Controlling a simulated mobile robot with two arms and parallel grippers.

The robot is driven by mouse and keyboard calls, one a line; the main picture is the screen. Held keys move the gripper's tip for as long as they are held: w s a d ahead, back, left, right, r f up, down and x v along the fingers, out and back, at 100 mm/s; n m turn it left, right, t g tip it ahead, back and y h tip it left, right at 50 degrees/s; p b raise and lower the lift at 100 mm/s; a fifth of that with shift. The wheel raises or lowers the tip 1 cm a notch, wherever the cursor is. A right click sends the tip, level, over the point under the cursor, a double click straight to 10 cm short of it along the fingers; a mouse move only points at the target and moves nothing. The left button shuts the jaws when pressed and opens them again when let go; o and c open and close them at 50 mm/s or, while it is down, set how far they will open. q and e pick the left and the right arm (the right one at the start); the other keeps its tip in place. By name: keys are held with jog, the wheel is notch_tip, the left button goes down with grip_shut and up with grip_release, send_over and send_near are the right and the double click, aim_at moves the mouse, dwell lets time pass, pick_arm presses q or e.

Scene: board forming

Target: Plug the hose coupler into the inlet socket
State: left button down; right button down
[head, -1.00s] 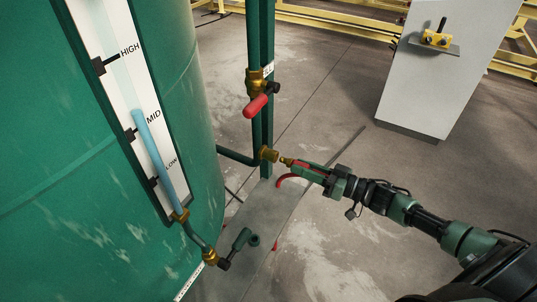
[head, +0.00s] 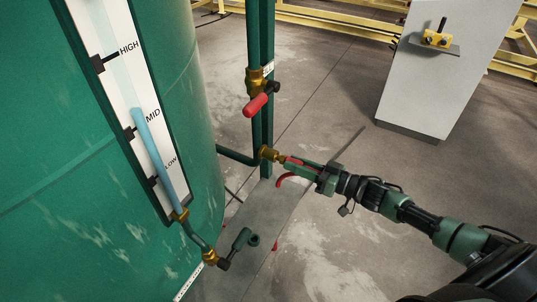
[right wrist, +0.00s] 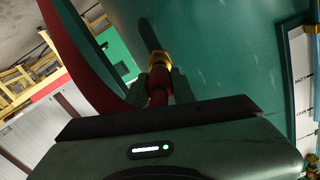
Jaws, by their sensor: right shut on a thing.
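The brass inlet socket (head: 267,153) sits at the end of the short green pipe by the upright pipes. My right gripper (head: 292,161) is shut on the red hose just behind its brass coupler (head: 282,159). The coupler points at the socket, roughly in line with it, and looks to be at its mouth. I cannot tell how deep it sits. In the right wrist view the fingers (right wrist: 160,88) hold the red hose end, with the brass coupler (right wrist: 159,60) beyond them. My left gripper is not in view.
The green tank (head: 110,200) with its level gauge (head: 150,135) fills the left. A red-handled valve (head: 256,104) sits on the upright pipes above the socket. A drain valve (head: 212,257) is low at the tank. A grey cabinet (head: 440,75) stands back right.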

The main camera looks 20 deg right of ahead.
jog(key=shift+w+a, duration=0.35)
jog(key=shift+w, duration=0.1)
jog(key=c, duration=1.1)
grip_release()
jog(key=shift+s+d+f, duration=0.1)
jog(key=shift+s+d, duration=0.05)
jog(key=shift+s, duration=0.1)
jog(key=b+v, duration=0.1)
jog(key=v, duration=0.6)
jog(key=shift+s+d, duration=0.1)
